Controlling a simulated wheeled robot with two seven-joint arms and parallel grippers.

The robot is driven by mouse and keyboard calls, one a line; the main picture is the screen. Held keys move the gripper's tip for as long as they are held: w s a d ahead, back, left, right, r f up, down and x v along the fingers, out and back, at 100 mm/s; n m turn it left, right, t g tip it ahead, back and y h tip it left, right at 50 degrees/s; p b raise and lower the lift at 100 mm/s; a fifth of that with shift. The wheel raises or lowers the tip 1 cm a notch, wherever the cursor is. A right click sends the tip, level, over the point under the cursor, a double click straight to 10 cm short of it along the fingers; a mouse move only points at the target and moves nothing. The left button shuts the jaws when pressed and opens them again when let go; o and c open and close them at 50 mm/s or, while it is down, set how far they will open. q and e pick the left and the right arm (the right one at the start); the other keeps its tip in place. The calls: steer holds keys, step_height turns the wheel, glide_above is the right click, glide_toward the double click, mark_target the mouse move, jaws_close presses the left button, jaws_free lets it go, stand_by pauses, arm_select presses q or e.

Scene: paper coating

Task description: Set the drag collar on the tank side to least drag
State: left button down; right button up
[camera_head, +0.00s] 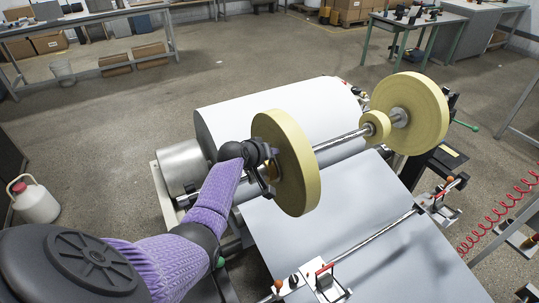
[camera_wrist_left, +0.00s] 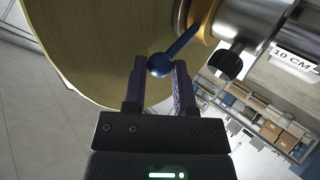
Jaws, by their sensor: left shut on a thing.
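In the wrist view, a blue lever with a round ball end (camera_wrist_left: 160,65) sticks out beside a tan ring (camera_wrist_left: 204,18), close to the face of a large yellow disc (camera_wrist_left: 95,45). This lever appears to belong to the drag collar; no setting marks are readable on it. My left gripper (camera_wrist_left: 159,70) is shut on the ball end, one finger on each side. In the head view, my left gripper (camera_head: 266,180) is at the left face of the near yellow disc (camera_head: 297,165); the lever is hidden there. My right gripper is not in view.
A metal shaft (camera_head: 341,140) joins the near disc to a small yellow disc (camera_head: 376,126) and a far large disc (camera_head: 425,108). A white paper roll (camera_head: 240,115) lies behind. A black thumb knob (camera_wrist_left: 226,66) is close right of my fingers.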

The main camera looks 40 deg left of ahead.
arm_select(q)
steer(key=c, duration=0.7)
jaws_free()
steer(key=a+p+v, duration=0.1)
steer(key=p+v, duration=0.3)
steer(key=v, duration=0.5)
steer(key=shift+s+d+r, duration=0.25)
steer(key=shift+d+r, duration=0.1)
steer(key=shift+d, duration=0.15)
